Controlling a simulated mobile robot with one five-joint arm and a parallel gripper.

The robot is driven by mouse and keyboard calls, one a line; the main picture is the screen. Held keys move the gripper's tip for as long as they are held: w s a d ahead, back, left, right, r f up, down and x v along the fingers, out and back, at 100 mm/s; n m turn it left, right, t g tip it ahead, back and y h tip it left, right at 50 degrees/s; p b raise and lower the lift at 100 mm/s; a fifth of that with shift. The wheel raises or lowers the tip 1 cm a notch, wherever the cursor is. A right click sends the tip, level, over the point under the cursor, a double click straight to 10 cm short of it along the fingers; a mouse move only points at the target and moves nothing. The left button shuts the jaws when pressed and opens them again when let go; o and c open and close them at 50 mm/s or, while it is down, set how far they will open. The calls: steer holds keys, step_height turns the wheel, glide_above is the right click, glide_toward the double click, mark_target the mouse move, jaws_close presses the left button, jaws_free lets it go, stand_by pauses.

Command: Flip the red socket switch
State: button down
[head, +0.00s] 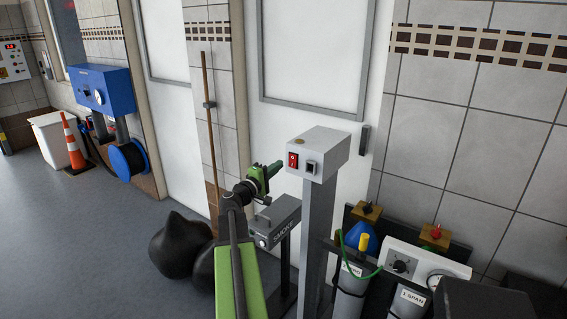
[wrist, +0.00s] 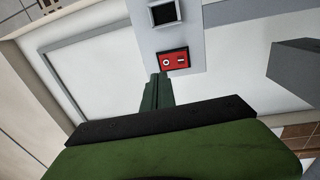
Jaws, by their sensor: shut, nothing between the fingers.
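The red socket switch (head: 293,160) is on the front face of a grey box (head: 322,143) on top of a grey post. In the wrist view the red switch (wrist: 174,60) shows a white circle and a white bar, below a dark square socket (wrist: 164,13). My gripper (head: 279,164) is green, shut and empty, just left of the switch in the head view. In the wrist view its fingertips (wrist: 161,76) are just below the switch's lower left edge. I cannot tell whether they touch it.
A grey box marked SMOKE (head: 276,222) stands below my gripper. Grey cylinders and a white box with a dial (head: 425,262) are right of the post. Black bags (head: 180,245) lie on the floor at the left. A white door (head: 290,115) is behind.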

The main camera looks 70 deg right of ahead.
steer(key=v, duration=0.7)
steer(key=shift+a+r+p, duration=0.25)
steer(key=shift+r+p, duration=0.05)
steer(key=shift+r, duration=0.55)
